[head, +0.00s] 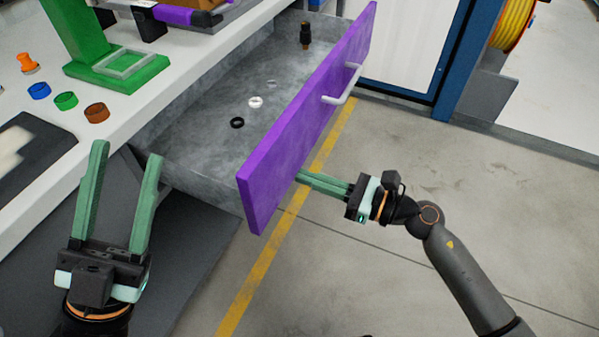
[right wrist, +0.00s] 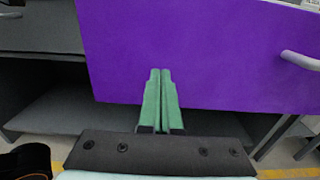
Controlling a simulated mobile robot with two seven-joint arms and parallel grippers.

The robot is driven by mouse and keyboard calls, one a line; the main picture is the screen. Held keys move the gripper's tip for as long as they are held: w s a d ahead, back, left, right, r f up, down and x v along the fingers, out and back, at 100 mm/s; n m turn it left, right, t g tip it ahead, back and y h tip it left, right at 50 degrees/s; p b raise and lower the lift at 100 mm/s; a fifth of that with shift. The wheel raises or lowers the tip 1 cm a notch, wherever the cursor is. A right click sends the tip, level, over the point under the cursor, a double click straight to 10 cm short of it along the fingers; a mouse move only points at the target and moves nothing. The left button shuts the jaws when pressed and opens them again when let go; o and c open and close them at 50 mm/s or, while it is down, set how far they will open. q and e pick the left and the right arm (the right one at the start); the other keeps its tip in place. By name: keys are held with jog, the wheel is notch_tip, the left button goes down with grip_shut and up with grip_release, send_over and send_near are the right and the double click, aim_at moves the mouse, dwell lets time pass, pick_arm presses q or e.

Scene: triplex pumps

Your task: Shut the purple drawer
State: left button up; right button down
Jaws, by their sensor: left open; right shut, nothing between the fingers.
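The purple drawer (head: 300,122) stands pulled out from under the white worktop, its grey inside showing. Its front carries a pale bar handle (head: 343,86), which also shows at the right of the right wrist view (right wrist: 300,60). Inside lie a black ring (head: 237,122), a white ring (head: 255,102) and a dark brass-coloured fitting (head: 305,35). My right gripper (head: 303,178) is shut and empty, its fingertips at the lower part of the purple front; in the right wrist view (right wrist: 160,75) they point at it. I cannot tell whether they touch. My left gripper (head: 128,152) is open and empty beside the worktop edge.
On the worktop (head: 150,98) are a green stand (head: 100,50), several small coloured rings and a dark mat (head: 30,150). A blue-framed cabinet (head: 450,60) stands beyond the drawer. The floor (head: 480,200) right of the drawer is clear.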

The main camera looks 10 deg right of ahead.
jog(key=shift+x, duration=1.2)
